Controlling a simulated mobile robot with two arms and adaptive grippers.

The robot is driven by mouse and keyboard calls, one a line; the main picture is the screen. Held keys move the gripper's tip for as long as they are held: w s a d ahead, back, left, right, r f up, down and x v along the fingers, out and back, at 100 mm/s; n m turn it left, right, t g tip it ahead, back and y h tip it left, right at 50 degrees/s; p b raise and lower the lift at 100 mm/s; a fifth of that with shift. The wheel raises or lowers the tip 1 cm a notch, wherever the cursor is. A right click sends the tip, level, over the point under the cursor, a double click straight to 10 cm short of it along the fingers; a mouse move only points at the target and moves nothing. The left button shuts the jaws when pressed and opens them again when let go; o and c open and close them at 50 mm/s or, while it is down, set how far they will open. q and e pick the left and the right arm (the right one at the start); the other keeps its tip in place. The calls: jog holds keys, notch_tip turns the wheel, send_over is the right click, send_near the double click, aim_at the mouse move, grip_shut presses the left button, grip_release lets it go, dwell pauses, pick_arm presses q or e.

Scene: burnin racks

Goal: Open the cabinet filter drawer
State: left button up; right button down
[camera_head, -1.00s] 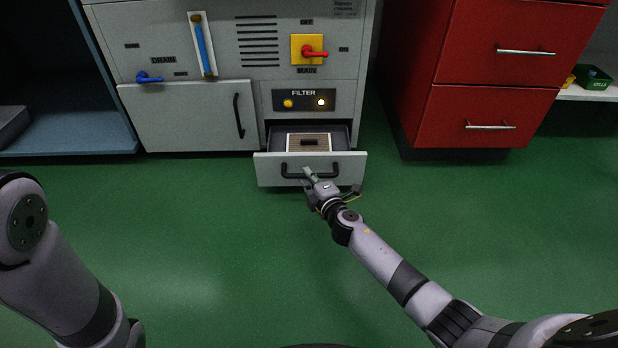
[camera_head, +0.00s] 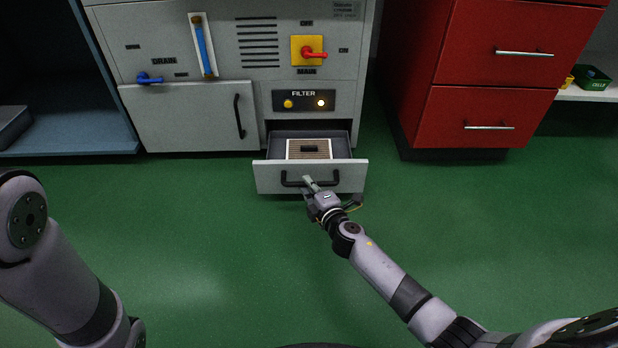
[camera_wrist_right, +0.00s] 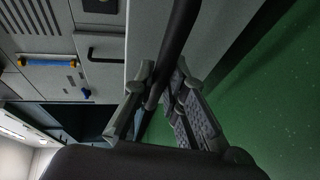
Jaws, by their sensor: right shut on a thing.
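The filter drawer (camera_head: 262,178) is at the bottom of the grey cabinet (camera_head: 364,60), below the FILTER panel (camera_head: 304,100). It stands part way out, and a filter with a striped top (camera_head: 308,149) lies inside it. Its black bar handle (camera_head: 291,182) is on the front. My right gripper (camera_head: 312,187) is at the handle and shut on it. In the right wrist view the handle bar (camera_wrist_right: 176,45) runs between the fingers of the right gripper (camera_wrist_right: 155,100). My left arm shows at the left edge; its gripper is out of view.
A red drawer unit (camera_head: 485,110) stands to the right. A closed door with a handle (camera_head: 190,118) is left of the drawer. A blue lever (camera_head: 149,78) and a red switch (camera_head: 314,54) are above. The green floor in front is clear.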

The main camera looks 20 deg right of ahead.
jog(key=c, duration=1.8)
grip_release()
jog(key=shift+s+f, duration=0.1)
jog(key=shift+f, duration=0.15)
jog(key=shift+o, duration=1)
jog(key=shift+r, duration=0.1)
jog(key=v, duration=1.2)
